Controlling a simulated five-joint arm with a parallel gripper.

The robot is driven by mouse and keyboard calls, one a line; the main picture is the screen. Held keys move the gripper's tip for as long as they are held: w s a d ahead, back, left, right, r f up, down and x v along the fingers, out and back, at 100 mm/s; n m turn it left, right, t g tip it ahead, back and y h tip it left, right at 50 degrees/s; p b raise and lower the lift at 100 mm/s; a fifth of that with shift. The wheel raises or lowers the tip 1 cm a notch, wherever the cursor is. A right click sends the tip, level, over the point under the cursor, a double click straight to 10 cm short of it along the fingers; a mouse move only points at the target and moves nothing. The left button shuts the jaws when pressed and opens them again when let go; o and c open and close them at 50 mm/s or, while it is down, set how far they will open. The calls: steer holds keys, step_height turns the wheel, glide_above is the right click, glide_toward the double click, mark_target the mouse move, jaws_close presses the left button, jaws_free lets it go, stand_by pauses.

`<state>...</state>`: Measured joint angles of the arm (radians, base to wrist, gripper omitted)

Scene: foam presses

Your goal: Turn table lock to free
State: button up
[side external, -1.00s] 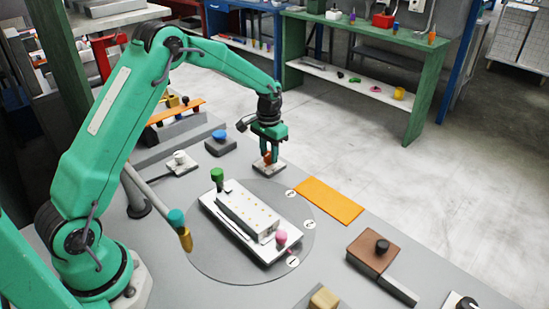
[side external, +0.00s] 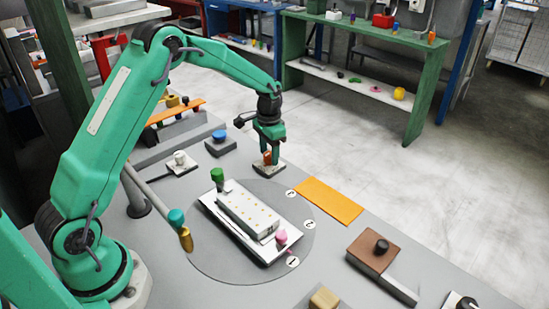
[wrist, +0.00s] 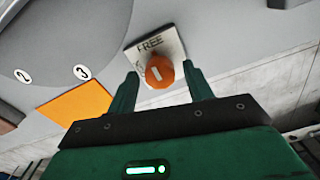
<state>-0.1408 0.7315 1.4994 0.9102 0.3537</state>
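The table lock is an orange knob (wrist: 160,70) on a small white plate (wrist: 174,44) marked FREE along one edge. Other lettering on the plate is partly hidden by the knob. In the side view the orange knob (side external: 267,158) stands just under my gripper (side external: 268,153). In the wrist view my gripper (wrist: 162,82) is open, with one green finger on each side of the knob and gaps visible between. I cannot tell how far down the fingers reach beside the knob.
A round turntable (side external: 205,252) carries a white fixture with green and pink knobs. An orange strip (side external: 328,201) lies right of the lock. A blue-topped button block (side external: 220,143) stands left of it.

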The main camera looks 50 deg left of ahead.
mark_target(269, 154)
stand_by(0.3)
steer(key=shift+r, duration=3.9)
steer(key=shift+s+r, duration=0.1)
steer(key=shift+r, duration=0.1)
steer(key=s+d+r+t, duration=0.2)
steer(key=s+d+r, duration=0.1)
steer(key=s+r, duration=0.5)
steer(key=s+d+r+n+t, duration=0.1)
steer(key=s+d+r, duration=0.1)
steer(key=s, duration=0.9)
steer(key=s+d+r+n+t, duration=0.1)
steer(key=s+d+r+t, duration=0.1)
steer(key=s, duration=0.9)
steer(key=shift+s+d+r+t, duration=0.2)
steer(key=shift+d+r+t, duration=0.1)
steer(key=shift+r, duration=0.2)
